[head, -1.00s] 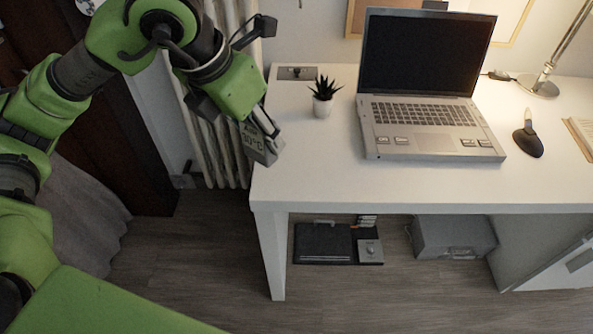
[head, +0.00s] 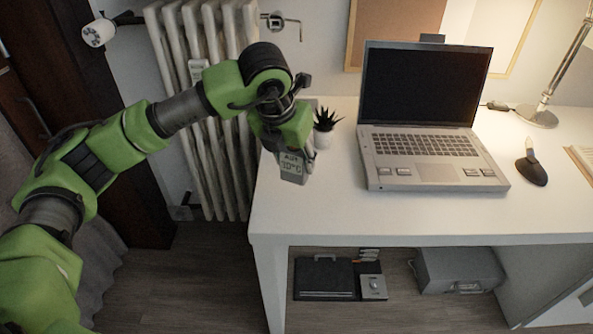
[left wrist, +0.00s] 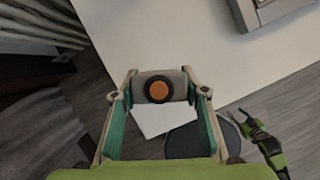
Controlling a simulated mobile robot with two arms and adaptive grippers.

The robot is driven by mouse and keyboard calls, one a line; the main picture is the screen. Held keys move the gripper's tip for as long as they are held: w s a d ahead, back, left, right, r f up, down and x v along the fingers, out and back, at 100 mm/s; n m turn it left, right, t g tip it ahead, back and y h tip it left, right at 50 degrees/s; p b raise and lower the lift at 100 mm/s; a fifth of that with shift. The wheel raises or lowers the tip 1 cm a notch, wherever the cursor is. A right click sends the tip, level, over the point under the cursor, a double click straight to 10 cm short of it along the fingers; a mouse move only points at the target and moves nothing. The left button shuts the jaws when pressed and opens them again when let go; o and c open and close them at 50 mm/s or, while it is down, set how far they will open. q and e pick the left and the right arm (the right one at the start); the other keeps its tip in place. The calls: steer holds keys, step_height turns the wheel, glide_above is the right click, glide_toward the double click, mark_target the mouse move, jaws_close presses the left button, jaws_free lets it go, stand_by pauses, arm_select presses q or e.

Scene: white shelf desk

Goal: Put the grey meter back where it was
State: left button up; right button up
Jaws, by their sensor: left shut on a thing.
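The grey meter (head: 292,168) has a display with "°C" lettering on its face. My left gripper (head: 303,147) is shut on it and holds it over the left end of the white desk (head: 330,210). I cannot tell whether it touches the desk top. In the left wrist view the meter (left wrist: 160,87), with an orange and black round knob, sits between the two fingers of my left gripper (left wrist: 161,92). A green and black part of my right arm shows at the right of that view, and its gripper state is unclear.
A small potted plant (head: 323,128) stands just right of the left gripper. A radiator (head: 215,150) is left of the desk. The front left desk top is clear.

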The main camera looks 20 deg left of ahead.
mark_target(296, 171)
arm_select(q)
steer(key=shift+w+d+f, duration=0.1)
steer(key=shift+w+f, duration=0.25)
steer(key=shift+f, duration=0.05)
steer(key=f, duration=0.3)
steer(key=shift+w+f, duration=0.2)
arm_select(e)
steer(key=shift+w+r, duration=0.3)
steer(key=shift+r, duration=0.05)
arm_select(q)
steer(key=shift+f, duration=0.1)
arm_select(e)
steer(key=shift+f, duration=0.1)
arm_select(q)
steer(key=o, duration=1.3)
arm_select(e)
steer(key=shift+s, duration=0.4)
